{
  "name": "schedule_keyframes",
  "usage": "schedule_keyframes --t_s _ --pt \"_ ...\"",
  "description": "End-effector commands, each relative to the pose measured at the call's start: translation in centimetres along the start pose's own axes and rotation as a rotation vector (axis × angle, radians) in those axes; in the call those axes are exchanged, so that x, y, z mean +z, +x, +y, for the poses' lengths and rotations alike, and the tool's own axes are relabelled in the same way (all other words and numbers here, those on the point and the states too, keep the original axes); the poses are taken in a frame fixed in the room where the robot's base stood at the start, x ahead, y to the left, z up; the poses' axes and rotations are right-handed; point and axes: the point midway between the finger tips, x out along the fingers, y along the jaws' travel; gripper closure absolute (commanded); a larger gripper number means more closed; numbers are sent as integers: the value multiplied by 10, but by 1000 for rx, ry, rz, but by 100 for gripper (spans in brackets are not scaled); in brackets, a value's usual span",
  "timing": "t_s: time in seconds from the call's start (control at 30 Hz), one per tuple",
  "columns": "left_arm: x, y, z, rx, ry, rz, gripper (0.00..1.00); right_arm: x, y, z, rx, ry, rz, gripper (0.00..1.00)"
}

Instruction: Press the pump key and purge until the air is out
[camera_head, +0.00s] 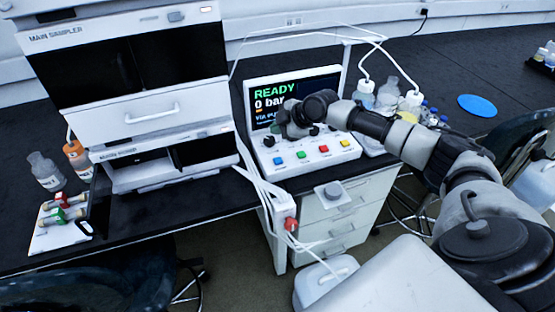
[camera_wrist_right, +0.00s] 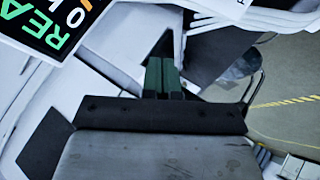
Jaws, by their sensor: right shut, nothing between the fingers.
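The pump unit (camera_head: 330,165) has a sloped front with blue (camera_head: 277,160), green (camera_head: 300,154), red (camera_head: 323,148) and yellow (camera_head: 345,143) keys. Its screen (camera_head: 325,83) reads "READY" and "0 bar"; my right arm partly covers it. The screen also shows tilted in the right wrist view (camera_wrist_right: 52,20). My right gripper (camera_head: 283,130) is above the back left part of the key panel, near the blue and green keys. Its fingers (camera_wrist_right: 165,75) are together and empty in the wrist view. Whether it touches anything is unclear. My left gripper is not in view.
A red knob (camera_head: 290,223) sits on a white block with tubes below the panel. The main sampler stack (camera_head: 130,60) stands at left. White-capped bottles (camera_head: 412,99) with tubing stand right of the pump unit. A blue disc (camera_head: 477,105) lies on clear bench at right.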

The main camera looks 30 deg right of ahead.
Motion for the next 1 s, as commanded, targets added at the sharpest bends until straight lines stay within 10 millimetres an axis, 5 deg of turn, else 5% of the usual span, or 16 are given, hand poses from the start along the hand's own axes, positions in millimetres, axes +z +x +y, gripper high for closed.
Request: schedule_keyframes --t_s 0.7,1.0 --pt "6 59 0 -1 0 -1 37 39 53 -39 -1 1 0 100" --pt "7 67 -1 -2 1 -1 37 45 62 -45 0 1 0 100"
